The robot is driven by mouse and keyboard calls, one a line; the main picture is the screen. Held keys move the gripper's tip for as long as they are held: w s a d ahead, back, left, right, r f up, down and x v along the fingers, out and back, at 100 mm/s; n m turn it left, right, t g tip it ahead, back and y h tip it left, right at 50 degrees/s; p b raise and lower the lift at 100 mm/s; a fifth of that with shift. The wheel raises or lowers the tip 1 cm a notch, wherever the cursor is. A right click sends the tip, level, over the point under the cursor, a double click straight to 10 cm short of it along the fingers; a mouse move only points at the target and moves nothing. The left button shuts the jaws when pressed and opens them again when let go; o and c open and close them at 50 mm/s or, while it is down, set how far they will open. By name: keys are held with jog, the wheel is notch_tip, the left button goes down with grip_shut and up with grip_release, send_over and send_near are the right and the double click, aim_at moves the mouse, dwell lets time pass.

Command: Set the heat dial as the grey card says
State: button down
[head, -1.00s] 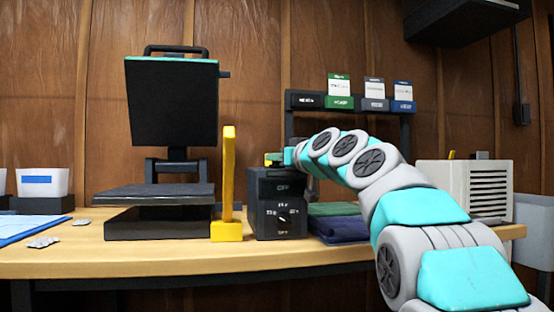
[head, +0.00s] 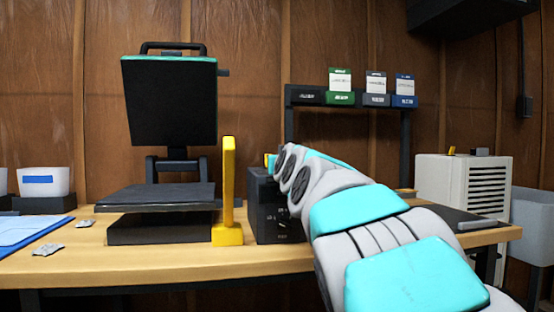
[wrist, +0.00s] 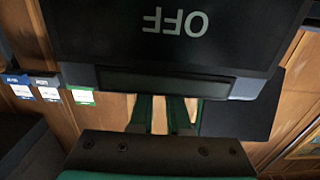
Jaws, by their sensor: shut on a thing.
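The black control box (head: 266,208) stands right of the heat press. The heat dial (head: 284,223) is low on its front, small and partly covered by my arm, so its setting is unclear. My gripper (wrist: 166,108) shows in the wrist view, its dark green fingers against a dark bar (wrist: 180,84). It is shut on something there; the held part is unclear. A large inverted OFF label (wrist: 175,21) is on the black face beside the bar. The grey card (head: 376,86) stands on the rack between the green and blue cards; its writing is too small to read.
The heat press (head: 160,215) has its upper plate raised. A yellow upright handle (head: 228,190) stands close to the box's left side. A white vented unit (head: 465,190) is at right. Small foil packets (head: 48,249) lie at left.

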jog(key=c, duration=0.9)
grip_release()
jog(key=v, duration=0.7)
jog(key=shift+s+d+r+b, duration=0.1)
jog(key=shift+s+d+b, duration=0.05)
jog(key=shift+s+b, duration=0.25)
